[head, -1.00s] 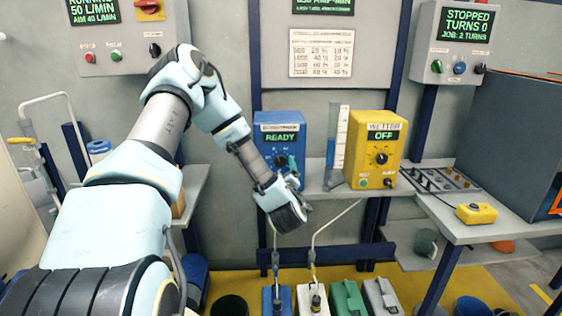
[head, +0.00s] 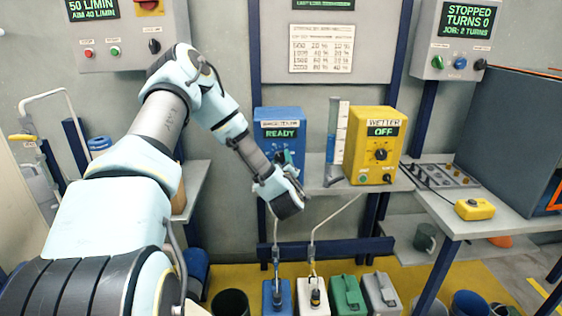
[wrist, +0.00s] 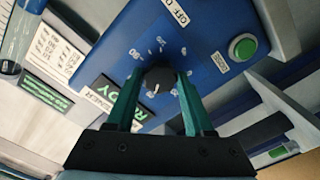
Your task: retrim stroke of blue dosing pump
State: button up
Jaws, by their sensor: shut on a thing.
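The blue dosing pump (head: 279,130) stands on the shelf, its display reading READY. In the wrist view its blue face (wrist: 185,45) fills the upper middle, with a black stroke knob (wrist: 160,80) ringed by white scale marks and a green button (wrist: 243,48) beside it. My gripper (wrist: 158,88) has its two green fingers shut on the black knob, one on each side. In the head view my gripper (head: 287,188) is at the pump's front and hides its lower part. The exact knob setting is too small to read.
A yellow pump (head: 375,145) labelled WETTER reads OFF, right of the blue one. A clear measuring cylinder (head: 335,145) with blue liquid stands between them. A printed chart (head: 321,49) hangs above. Several canisters (head: 346,294) stand below. A yellow box (head: 474,209) lies on the right bench.

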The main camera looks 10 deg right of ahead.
grip_shut()
jog(key=shift+f+n+b, duration=0.25)
jog(key=shift+n+b, duration=0.75)
jog(key=shift+b, duration=0.25)
jog(key=shift+r+n+b, duration=0.2)
jog(key=shift+n+b, duration=0.5)
jog(key=shift+n, duration=0.4)
jog(key=o, duration=0.7)
grip_release()
jog(key=s+a+b, duration=0.2)
jog(key=s+b, duration=0.1)
jog(key=s, duration=0.7)
jog(key=shift+s, duration=0.35)
